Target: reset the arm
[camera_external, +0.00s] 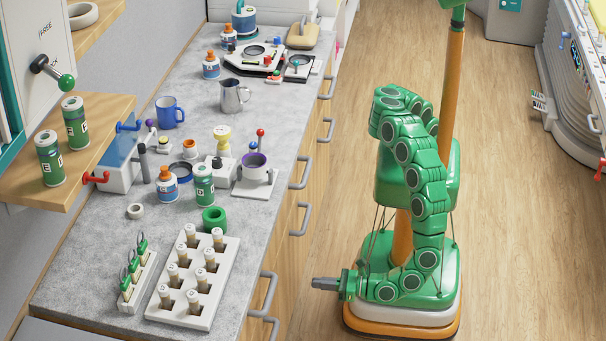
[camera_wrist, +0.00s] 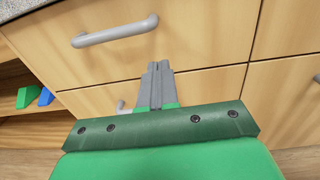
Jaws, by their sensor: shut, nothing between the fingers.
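My green arm (camera_external: 417,165) is folded over on itself above its base, on the wood floor to the right of the counter. My gripper (camera_external: 325,284) is low, just above the base's height, and points left toward the drawer fronts. In the wrist view its grey fingers (camera_wrist: 157,72) lie together, shut with nothing between them. They point at wooden drawer fronts with a grey handle (camera_wrist: 115,32) to the upper left. I cannot tell how far the fingertips are from the drawers.
A grey counter (camera_external: 105,262) with drawers runs along the left, its handles (camera_external: 268,292) sticking out toward me. On it stand a white vial rack (camera_external: 217,283), bottles, a blue mug (camera_external: 169,112) and a metal jug (camera_external: 232,95). The floor (camera_external: 335,150) between counter and base is clear.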

